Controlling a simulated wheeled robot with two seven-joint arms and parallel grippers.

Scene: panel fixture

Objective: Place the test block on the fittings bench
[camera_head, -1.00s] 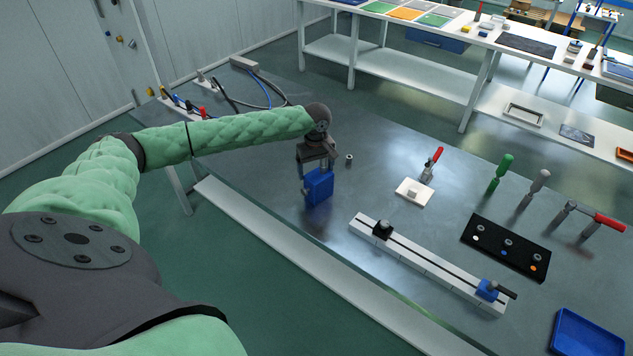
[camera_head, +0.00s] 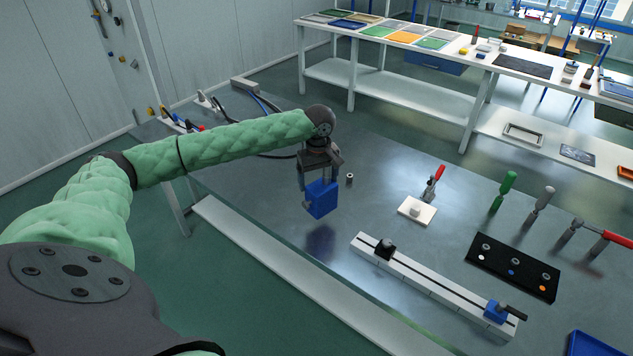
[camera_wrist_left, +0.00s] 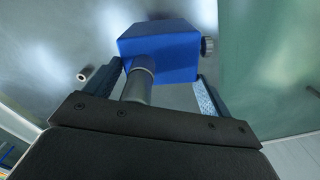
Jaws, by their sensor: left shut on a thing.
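The blue block (camera_head: 321,200), which I take as the test block, is held in my left gripper (camera_head: 319,178). It hangs above the near grey metal-topped bench (camera_head: 390,165), with its dark reflection below it. In the left wrist view, the block (camera_wrist_left: 160,50) has a grey round stem and a dark ridged knob at its right side. The left gripper's fingers (camera_wrist_left: 155,90) stand either side of the stem; the exact contact is hard to see. Which bench is the fittings bench is not labelled. My right gripper is not in view.
A white bench (camera_head: 400,89) with coloured sheets stands behind, across a floor gap.

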